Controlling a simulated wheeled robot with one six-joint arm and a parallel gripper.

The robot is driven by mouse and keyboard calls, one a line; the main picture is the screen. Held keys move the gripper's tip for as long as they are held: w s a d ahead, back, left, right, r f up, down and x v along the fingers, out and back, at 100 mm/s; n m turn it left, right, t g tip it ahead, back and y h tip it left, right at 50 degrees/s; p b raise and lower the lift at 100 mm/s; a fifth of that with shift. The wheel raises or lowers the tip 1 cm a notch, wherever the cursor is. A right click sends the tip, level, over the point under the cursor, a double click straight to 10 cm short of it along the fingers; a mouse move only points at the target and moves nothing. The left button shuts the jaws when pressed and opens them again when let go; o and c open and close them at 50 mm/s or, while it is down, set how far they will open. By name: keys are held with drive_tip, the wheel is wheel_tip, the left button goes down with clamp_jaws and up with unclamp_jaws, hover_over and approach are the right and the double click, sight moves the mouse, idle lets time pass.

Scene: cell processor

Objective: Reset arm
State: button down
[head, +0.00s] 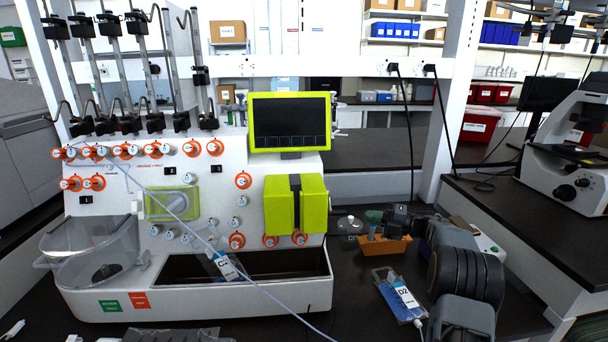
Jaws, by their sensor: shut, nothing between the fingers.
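My arm comes up from the lower right, and my gripper (392,218) is at its far end, over or just behind the orange rack (386,247) on the dark bench. The gripper is small and dark here; its fingers look closed and I see nothing held in them. I cannot tell whether it touches the rack. The white cell processor (200,292) stands to the left, with a lime-framed screen (290,121) and a lime pump cover (296,204).
A blue-filled bag labelled D2 (398,296) lies on the bench left of my arm. A bag labelled C2 (224,265) is at the processor's front tray, with thin tubing. A microscope (567,150) stands at right. Bench between processor and rack is mostly clear.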

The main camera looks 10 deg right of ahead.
drive_tip(key=w+a+r+m+t+h+p, duration=0.3)
drive_tip(key=r+m+t+h, duration=0.3)
drive_tip(key=r, duration=0.5)
drive_tip(key=s+r+m+t+h+p, duration=0.25)
drive_tip(key=s+r+m+h, duration=0.3)
drive_tip(key=m+h, duration=0.6)
drive_tip(key=s+a+f+m+g+p, duration=0.1)
drive_tip(key=s+a+f+m+g, duration=0.2)
drive_tip(key=s, duration=0.7)
drive_tip(key=s+a+f+m+g+y+p, duration=0.1)
drive_tip(key=s+m+g, duration=0.4)
drive_tip(key=s, duration=0.5)
drive_tip(key=s+a+f+m+g+p, duration=0.3)
drive_tip(key=s+a+f+m+g, duration=0.1)
drive_tip(key=s, duration=0.6)
drive_tip(key=shift+s+a+f+g+y, duration=0.2)
drive_tip(key=shift+a+f+g+y, duration=0.15)
drive_tip(key=shift+a+f+g, duration=0.3)
drive_tip(key=shift+m, duration=0.25)
